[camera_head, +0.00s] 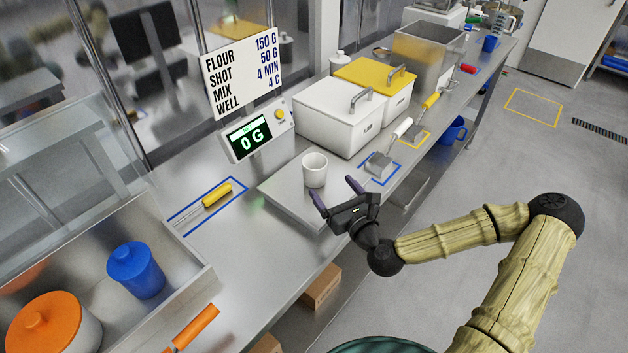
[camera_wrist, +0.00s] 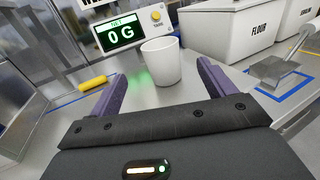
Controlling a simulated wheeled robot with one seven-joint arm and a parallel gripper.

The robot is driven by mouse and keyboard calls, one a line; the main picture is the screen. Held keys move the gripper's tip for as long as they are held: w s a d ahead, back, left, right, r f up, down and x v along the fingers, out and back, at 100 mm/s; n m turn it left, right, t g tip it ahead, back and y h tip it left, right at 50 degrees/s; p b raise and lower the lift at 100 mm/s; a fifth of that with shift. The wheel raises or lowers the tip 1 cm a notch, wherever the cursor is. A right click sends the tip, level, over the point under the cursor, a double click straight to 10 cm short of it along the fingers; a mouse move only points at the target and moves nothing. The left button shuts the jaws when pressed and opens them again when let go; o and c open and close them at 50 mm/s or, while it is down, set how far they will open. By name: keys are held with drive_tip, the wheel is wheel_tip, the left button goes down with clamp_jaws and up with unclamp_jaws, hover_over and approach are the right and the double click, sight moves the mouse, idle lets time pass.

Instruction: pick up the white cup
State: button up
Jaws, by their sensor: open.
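The white cup (camera_head: 315,170) stands upright on the flat metal plate of the scale (camera_head: 284,190), in front of the display reading 0 G. My gripper (camera_head: 334,192) is open and empty, just in front of the cup on the robot's side. In the wrist view the cup (camera_wrist: 160,62) stands beyond and between the two purple fingers of my gripper (camera_wrist: 160,82). The fingers do not appear to touch it. The cup looks empty in the head view.
White lidded bins (camera_head: 335,117) stand behind and right of the scale. A scoop with a white handle (camera_head: 380,162) lies right of it, and a yellow-handled tool (camera_head: 217,194) left. A metal tray (camera_head: 190,283) with lidded containers is at lower left.

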drive_tip(key=p, duration=0.2)
approach(310, 157)
drive_tip(key=x, duration=0.4)
drive_tip(key=shift+s+f, duration=0.1)
drive_tip(key=shift+f, duration=0.1)
drive_tip(key=shift+a, duration=0.1)
drive_tip(key=shift+w+a+r+p, duration=0.1)
drive_tip(key=shift+w+p, duration=0.25)
drive_tip(key=p+x, duration=0.1)
drive_tip(key=x, duration=0.2)
drive_tip(key=shift+w+a+r, duration=0.1)
drive_tip(key=shift+w+a, duration=0.05)
drive_tip(key=shift+w, duration=0.05)
drive_tip(key=shift+w+a, duration=0.2)
drive_tip(key=shift+w, duration=0.2)
drive_tip(key=shift+c, duration=0.2)
drive_tip(key=c, duration=1.1)
